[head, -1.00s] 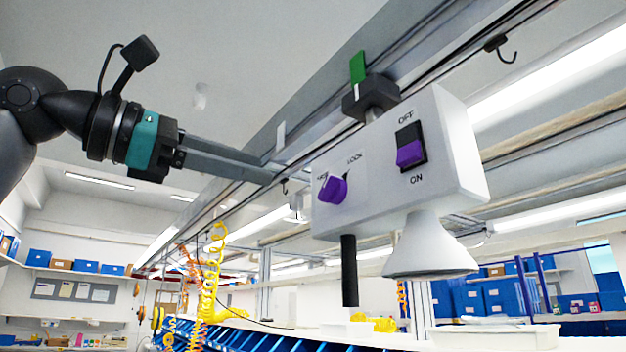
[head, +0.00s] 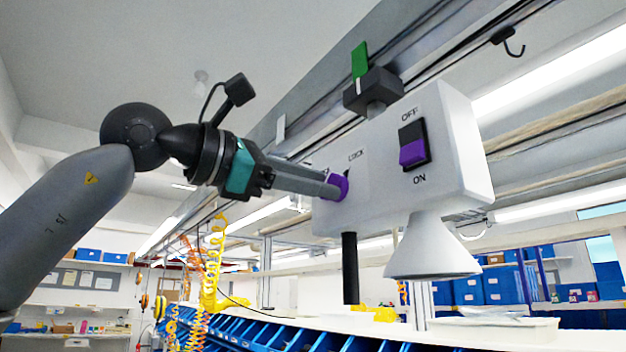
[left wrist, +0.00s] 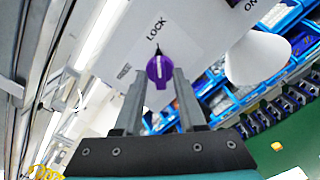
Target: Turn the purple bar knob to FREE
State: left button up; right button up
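The purple bar knob (head: 341,184) is on the left part of the white box's front face (head: 375,165). In the left wrist view the knob (left wrist: 160,69) has its pointer side towards the LOCK label (left wrist: 156,28); a second label, too small to read, lies to its left (left wrist: 124,71). My left gripper (head: 332,187) is at the knob, partly hiding it in the head view. In the left wrist view its two fingers (left wrist: 161,76) are apart, one on each side of the knob, with gaps showing. My right gripper is not in view.
A purple OFF/ON rocker switch (head: 412,147) is right of the knob. A black rod (head: 350,268) and a white cone (head: 432,245) hang below the box. A black block with a green tab (head: 360,60) is above. A rail runs behind the box.

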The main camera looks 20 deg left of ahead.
pick_arm(q)
grip_shut()
jog(key=shift+n, duration=0.3)
dwell(0.3)
jog(key=n+b, duration=0.4)
jog(key=n, duration=1.3)
jog(key=shift+n, duration=0.3)
dwell(0.5)
jog(key=shift+o, duration=0.9)
grip_release()
